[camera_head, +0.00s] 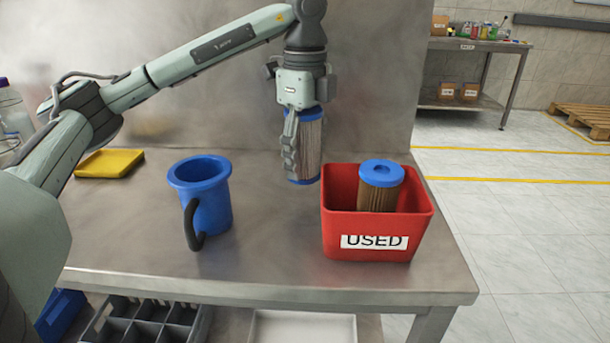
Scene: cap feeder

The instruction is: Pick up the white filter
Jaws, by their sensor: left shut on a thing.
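My left gripper (291,148) points down at the back of the steel table and is shut on a filter with pale grey-beige pleats and blue end caps, the white filter (312,148). The filter is upright, just behind and left of the red bin. I cannot tell whether its lower cap is clear of the table. A second, browner filter (379,192) with a blue cap stands in the red bin (372,250) marked USED. My right gripper is not in view.
A blue housing (212,205) with a black handle stands open on the steel table (270,265), left of the bin. A steel wall rises behind. The table between housing and bin is clear.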

